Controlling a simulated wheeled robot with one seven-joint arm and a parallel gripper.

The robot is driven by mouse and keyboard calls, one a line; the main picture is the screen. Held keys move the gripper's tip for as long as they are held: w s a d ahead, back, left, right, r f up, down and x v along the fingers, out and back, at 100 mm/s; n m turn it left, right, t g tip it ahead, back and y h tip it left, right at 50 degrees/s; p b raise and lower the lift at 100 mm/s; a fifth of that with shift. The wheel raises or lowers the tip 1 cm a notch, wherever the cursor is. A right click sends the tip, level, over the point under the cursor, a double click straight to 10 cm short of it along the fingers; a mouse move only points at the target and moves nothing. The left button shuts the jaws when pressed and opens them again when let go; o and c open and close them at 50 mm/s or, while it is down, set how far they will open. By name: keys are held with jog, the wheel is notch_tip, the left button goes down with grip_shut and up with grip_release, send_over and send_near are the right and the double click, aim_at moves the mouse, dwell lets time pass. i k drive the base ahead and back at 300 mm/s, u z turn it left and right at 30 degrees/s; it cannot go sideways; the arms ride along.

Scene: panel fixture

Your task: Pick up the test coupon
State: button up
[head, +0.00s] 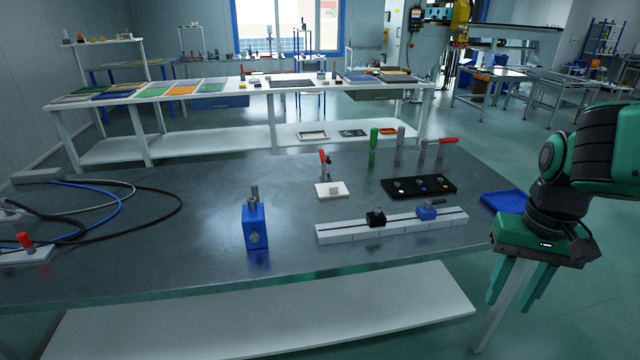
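No part is plainly marked as the test coupon, and I cannot tell for sure which piece it is. A black tray (440,193) at the right of the grey table holds several small pieces, among them white, blue and orange ones, too small to make out. A white plate (322,193) with a small light block and a red-handled toggle clamp (323,163) stands left of the tray. My gripper (513,300) hangs fingers down past the table's right edge, apart from all these things.
A white slotted rail (340,234) with a black and a blue block lies in front of the tray. A blue fixture (255,232) stands mid-table. A blue bin (503,201) sits at the right edge. Cables (125,185) loop at left. The grey table's (180,255) front middle is clear.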

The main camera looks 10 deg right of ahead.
aim_at(332, 187)
jog(key=z, duration=0.05)
jog(key=i, duration=1.15)
